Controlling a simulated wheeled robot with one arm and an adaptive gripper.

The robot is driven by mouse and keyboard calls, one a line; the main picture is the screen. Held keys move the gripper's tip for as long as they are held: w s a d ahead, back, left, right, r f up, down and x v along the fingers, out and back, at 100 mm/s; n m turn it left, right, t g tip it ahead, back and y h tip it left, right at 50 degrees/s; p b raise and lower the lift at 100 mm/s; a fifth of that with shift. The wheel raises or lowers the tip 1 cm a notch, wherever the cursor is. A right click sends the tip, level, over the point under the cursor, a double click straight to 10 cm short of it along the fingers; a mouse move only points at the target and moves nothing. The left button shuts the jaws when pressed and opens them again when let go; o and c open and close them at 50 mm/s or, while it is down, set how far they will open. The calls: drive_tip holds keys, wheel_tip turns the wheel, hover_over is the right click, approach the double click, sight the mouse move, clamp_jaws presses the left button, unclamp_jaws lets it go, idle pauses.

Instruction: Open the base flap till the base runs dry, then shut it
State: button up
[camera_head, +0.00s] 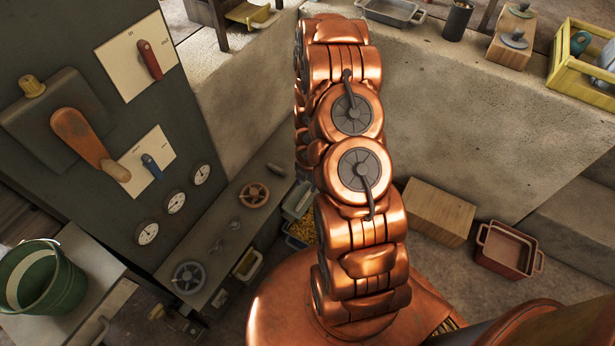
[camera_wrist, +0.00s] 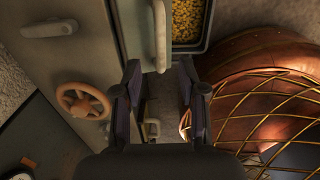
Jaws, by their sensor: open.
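My gripper (camera_wrist: 160,78) is open in the wrist view, its two dark fingers apart. A pale upright bar handle (camera_wrist: 160,32) stands beyond the fingers, its lower end between the tips in the picture. I cannot tell whether they touch it. The handle is by the edge of a grey panel (camera_wrist: 75,50); I cannot tell which part is the base flap. A dark-rimmed tray (camera_wrist: 206,30) with yellow grains lies just right of the handle. Grains also show in a tray (camera_head: 301,232) in the head view, partly behind my arm. My gripper is hidden there.
A brown handwheel (camera_wrist: 83,101) is on the panel left of my gripper. The head view shows a brown wheel (camera_head: 253,195), a grey wheel (camera_head: 188,277) and a small yellow-rimmed box (camera_head: 247,265). A green bucket (camera_head: 45,280) stands left; a red tub (camera_head: 507,250) is right.

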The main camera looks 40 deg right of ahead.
drive_tip(key=shift+w+d+r, duration=0.1)
drive_tip(key=shift+r, duration=1.45)
drive_tip(key=shift+c, duration=0.3)
